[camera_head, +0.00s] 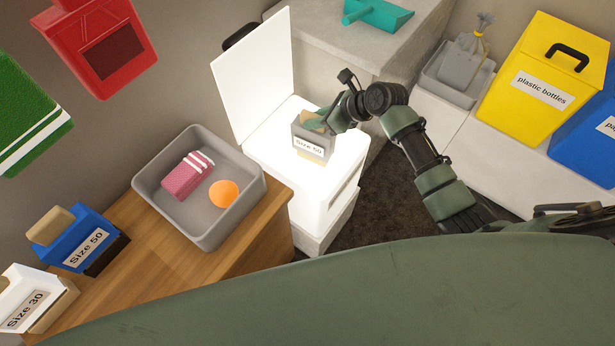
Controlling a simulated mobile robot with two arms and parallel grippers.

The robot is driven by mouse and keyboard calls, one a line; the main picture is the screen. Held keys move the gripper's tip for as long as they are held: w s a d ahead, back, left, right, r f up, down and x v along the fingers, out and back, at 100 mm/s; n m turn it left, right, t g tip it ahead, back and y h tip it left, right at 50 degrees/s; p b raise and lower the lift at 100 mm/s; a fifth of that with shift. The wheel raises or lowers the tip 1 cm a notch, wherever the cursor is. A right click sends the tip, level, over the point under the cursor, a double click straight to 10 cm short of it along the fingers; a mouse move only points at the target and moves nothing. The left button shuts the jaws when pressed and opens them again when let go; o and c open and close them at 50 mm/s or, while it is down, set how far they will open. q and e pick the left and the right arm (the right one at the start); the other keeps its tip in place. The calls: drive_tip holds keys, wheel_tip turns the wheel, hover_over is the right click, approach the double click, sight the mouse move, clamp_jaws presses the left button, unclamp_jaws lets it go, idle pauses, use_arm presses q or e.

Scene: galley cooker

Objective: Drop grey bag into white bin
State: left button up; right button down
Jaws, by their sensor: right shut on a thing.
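The white bin (335,202) stands in the middle with its white lid (252,75) raised. My right gripper (327,117) is above the bin, shut on a grey box-like holder (301,134) with a white "Size" label and a tan part at its top. The label's number is hard to read. The holder is over the bin's bright top; I cannot tell whether it touches it. A grey bag (463,63) tied with yellow sits in a grey tray (436,87) at the upper right, apart from the gripper. My left gripper is not in view.
A wooden counter (150,262) at the left holds a grey basin (207,243) with a pink-striped sponge (187,176) and orange ball (223,193). Blue (90,240) and white (30,300) "Size" boxes stand beside it. Yellow (540,75) and blue (590,140) bins are right.

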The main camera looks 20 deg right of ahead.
drive_tip(key=c, duration=1.2)
unclamp_jaws()
drive_tip(key=p+v, duration=0.1)
drive_tip(key=v, duration=0.7)
